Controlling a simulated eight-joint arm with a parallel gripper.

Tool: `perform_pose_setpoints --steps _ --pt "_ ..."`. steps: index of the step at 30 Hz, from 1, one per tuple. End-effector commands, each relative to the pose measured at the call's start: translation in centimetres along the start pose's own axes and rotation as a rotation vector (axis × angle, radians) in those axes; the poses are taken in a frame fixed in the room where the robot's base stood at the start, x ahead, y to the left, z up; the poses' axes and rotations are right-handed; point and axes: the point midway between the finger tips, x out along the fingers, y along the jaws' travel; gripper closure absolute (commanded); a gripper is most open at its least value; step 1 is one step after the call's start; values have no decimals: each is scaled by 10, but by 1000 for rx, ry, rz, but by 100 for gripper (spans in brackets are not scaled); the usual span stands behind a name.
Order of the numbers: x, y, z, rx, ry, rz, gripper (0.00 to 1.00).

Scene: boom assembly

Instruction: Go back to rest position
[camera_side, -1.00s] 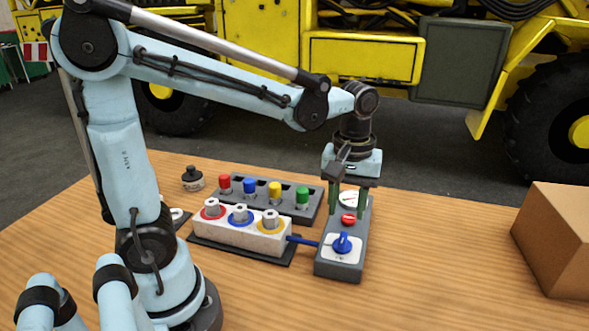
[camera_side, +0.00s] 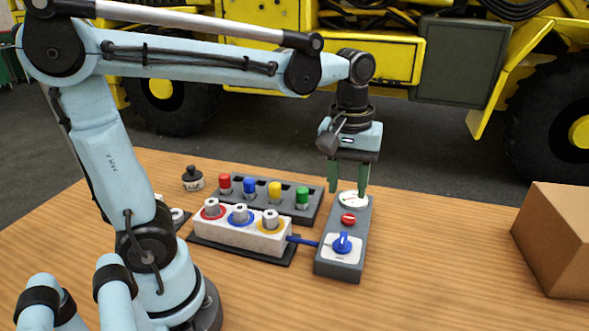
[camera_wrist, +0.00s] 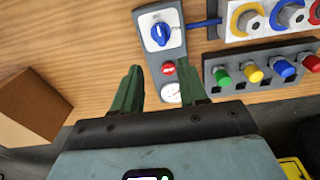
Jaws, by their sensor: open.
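My gripper (camera_side: 348,178) is open and empty, with green fingers pointing down. It is in the air above the far end of the grey control box (camera_side: 338,267). In the wrist view, the two fingers (camera_wrist: 156,90) are spread apart, and the control box (camera_wrist: 177,50) shows beyond them. The box has a blue knob (camera_side: 342,243) on a white plate, a red button (camera_side: 348,219) and a round white gauge (camera_side: 354,199). The gauge is partly hidden by a finger in the wrist view.
A white block (camera_side: 225,232) with red, blue and yellow ringed sockets lies left of the control box, joined by a blue tube. A grey rack (camera_side: 262,191) holds several coloured plugs. A black knob (camera_side: 192,178) stands behind. A cardboard box (camera_side: 560,235) is at right. Table between is clear.

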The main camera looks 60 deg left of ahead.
Motion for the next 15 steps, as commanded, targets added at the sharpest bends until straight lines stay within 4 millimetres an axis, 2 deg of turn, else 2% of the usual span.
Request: perform_pose_setpoints --steps 9,15 --pt "19 -25 15 404 274 169 57" --pt "32 -35 20 624 459 209 57"
